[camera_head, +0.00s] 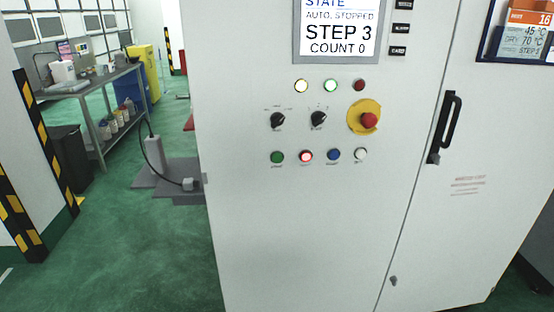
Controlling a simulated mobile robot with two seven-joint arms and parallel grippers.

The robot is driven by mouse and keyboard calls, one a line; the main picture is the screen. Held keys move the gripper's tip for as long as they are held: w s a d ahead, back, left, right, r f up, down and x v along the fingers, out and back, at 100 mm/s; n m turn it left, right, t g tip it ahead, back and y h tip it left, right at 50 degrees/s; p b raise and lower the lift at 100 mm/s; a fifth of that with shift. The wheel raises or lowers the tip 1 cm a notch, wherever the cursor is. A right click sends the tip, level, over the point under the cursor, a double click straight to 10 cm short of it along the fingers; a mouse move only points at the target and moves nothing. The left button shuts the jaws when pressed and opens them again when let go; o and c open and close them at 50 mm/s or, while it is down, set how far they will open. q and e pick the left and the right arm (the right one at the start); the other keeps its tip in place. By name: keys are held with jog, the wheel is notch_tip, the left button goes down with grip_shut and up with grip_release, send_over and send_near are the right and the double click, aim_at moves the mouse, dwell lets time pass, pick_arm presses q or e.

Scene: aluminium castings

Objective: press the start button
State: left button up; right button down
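A light grey control cabinet (290,230) fills the middle of the head view. In its lower button row are a green button (277,157), a red button with a bright centre (306,156), a blue button (333,154) and a white button (360,153). The small labels under them are too blurred to read; the green one may be the start button. A red mushroom button (368,120) sits on a yellow disc. The screen (338,28) reads "AUTO, STOPPED", "STEP 3", "COUNT 0". Neither of my grippers is in view.
Two black selector knobs (318,119) and yellow, green and red lamps (330,86) sit above the buttons. A black door handle (445,127) sticks out at right. Green floor (130,250) is open at left, before a grey bench (95,82) and a striped post (45,140).

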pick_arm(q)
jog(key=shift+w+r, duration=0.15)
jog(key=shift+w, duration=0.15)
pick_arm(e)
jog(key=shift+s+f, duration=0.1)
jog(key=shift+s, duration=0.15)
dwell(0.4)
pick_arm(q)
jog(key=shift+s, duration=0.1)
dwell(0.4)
